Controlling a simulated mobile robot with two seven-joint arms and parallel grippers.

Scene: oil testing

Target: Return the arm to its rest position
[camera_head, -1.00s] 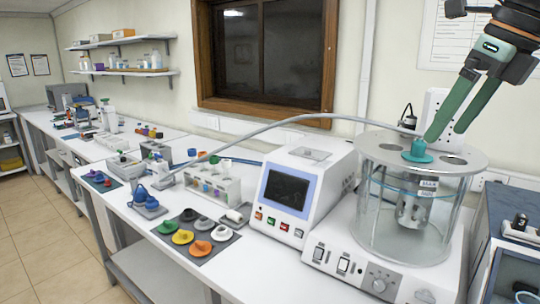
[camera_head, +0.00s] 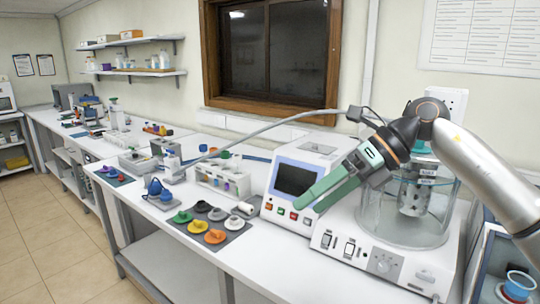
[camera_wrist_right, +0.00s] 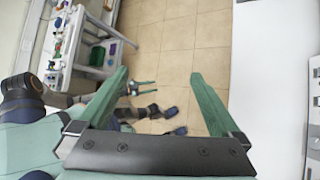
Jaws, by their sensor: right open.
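My right gripper (camera_head: 308,205) is open, its two green fingers apart and empty. It points down and left in front of the white instrument with a dark screen (camera_head: 293,180). Its silver and black arm comes in from the right, in front of the glass bath (camera_head: 398,232). A teal piece (camera_head: 420,148) shows at the top of the bath, partly hidden by my arm. Small green finger-like parts, apparently my left gripper (camera_wrist_right: 144,87), show low over the floor; their opening is unclear.
A dark mat with coloured lids (camera_head: 208,233) and a white tube rack (camera_head: 222,183) lie left of the instrument. A grey hose arches behind. A blue cup (camera_head: 519,284) stands at lower right. The floor (camera_head: 50,235) before the bench is clear.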

